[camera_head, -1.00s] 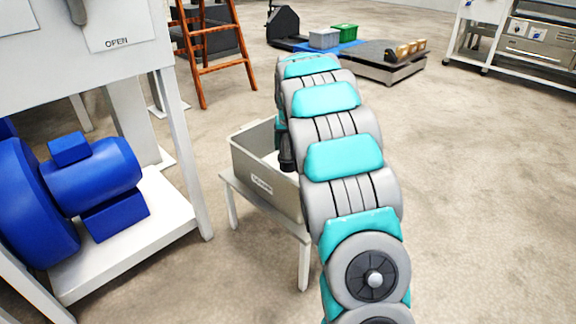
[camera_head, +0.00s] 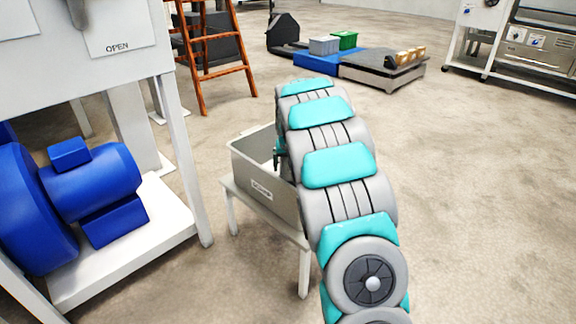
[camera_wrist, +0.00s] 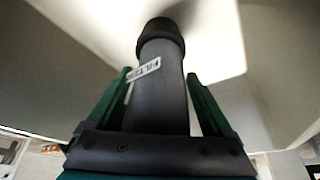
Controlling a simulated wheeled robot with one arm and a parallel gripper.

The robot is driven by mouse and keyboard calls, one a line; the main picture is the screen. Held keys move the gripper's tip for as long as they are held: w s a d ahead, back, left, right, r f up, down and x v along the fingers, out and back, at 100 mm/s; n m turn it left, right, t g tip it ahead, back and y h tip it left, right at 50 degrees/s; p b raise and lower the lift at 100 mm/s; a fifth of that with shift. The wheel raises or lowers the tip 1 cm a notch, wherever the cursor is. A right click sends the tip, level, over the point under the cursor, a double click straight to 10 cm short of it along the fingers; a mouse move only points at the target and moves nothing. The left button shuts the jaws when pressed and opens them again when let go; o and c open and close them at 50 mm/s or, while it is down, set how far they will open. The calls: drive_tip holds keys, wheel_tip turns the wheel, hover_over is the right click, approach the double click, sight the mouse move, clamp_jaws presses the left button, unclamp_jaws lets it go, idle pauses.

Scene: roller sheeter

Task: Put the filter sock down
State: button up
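The filter sock (camera_wrist: 160,95) is a dark grey cylinder with a wider collar at its far end and a white label. It shows in the wrist view inside the pale bin. My gripper (camera_wrist: 160,76) has its two green fingers on either side of the sock, with the tips against its sides. It looks shut on the sock. The grey bin (camera_head: 272,205) has a white label and stands on a low white stand. In the head view my gripper (camera_head: 277,157) is partly hidden by my arm, inside the bin, and the sock is hidden there.
A white machine frame with a blue motor (camera_head: 95,180) stands close on the left. An orange ladder (camera_head: 213,55) is behind the bin. A low platform (camera_head: 383,68) with boxes is farther back. Open floor lies to the right.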

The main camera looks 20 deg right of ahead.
drive_tip(key=shift+o, duration=0.9)
drive_tip(key=p+v, duration=0.1)
drive_tip(key=v, duration=1.1)
drive_tip(key=s+a+r+g, duration=0.1)
drive_tip(key=s+a, duration=0.3)
drive_tip(key=s, duration=0.3)
drive_tip(key=s+a+n+g+y, duration=0.1)
drive_tip(key=s+a, duration=0.3)
drive_tip(key=s, duration=0.4)
drive_tip(key=s+a+r+g, duration=0.1)
drive_tip(key=s+a, duration=0.3)
drive_tip(key=s, duration=0.3)
drive_tip(key=s+a+f+n+g, duration=0.1)
drive_tip(key=s+a+f, duration=0.1)
drive_tip(key=s, duration=1)
drive_tip(key=s+a+f+n+g, duration=0.1)
drive_tip(key=s+a, duration=0.4)
drive_tip(key=s, duration=0.8)
drive_tip(key=shift+s+f+n+g, duration=0.15)
drive_tip(key=shift+f+n+g, duration=0.25)
drive_tip(key=shift+f+g, duration=0.25)
